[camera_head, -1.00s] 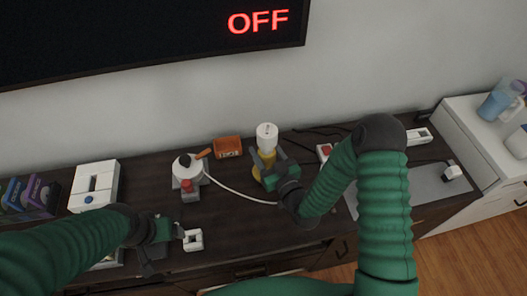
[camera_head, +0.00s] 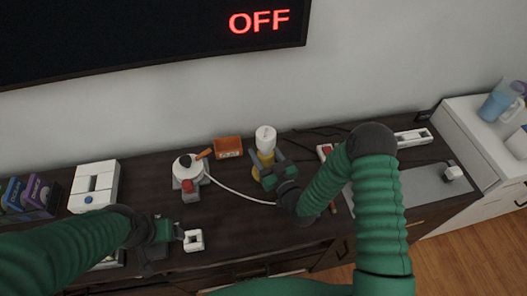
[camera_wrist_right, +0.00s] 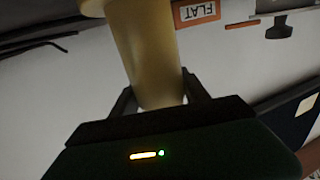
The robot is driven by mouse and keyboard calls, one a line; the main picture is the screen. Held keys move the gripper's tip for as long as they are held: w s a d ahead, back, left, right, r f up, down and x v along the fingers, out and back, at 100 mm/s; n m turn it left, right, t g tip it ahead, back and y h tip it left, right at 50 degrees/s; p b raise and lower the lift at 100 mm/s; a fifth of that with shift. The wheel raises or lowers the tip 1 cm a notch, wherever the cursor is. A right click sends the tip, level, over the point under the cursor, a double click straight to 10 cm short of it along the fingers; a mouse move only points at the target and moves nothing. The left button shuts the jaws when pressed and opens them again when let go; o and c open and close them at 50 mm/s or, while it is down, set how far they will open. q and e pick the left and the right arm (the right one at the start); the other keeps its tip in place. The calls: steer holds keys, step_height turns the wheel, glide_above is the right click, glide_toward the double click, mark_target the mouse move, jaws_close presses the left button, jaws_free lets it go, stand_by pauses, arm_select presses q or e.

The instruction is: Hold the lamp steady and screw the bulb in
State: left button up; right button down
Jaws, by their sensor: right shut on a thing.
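The yellow lamp (camera_head: 265,160) stands upright at the middle back of the dark cabinet top, with a white rounded part (camera_head: 265,138) on top. I cannot tell whether that part is the bulb. My right gripper (camera_head: 268,168) is shut around the yellow body from the front right. My left gripper (camera_head: 178,234) is low over the front left of the top, close beside a white block with a square opening (camera_head: 194,240). Its fingers are too small to read.
A white round object with a red part (camera_head: 188,168) stands left of the lamp, with a white cord (camera_head: 232,190) running toward it. An orange box (camera_head: 228,147) is behind. White blocks (camera_head: 96,183) stand at left. A grey mat (camera_head: 425,190) lies at right.

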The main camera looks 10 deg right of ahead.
steer(key=c, duration=0.6)
jaws_free()
steer(key=shift+o, duration=0.2)
steer(key=shift+r, duration=0.1)
steer(key=shift+s, duration=0.4)
steer(key=v, duration=1.1)
steer(key=shift+b, duration=0.45)
steer(key=shift+s+d, duration=0.1)
steer(key=shift+d, duration=0.05)
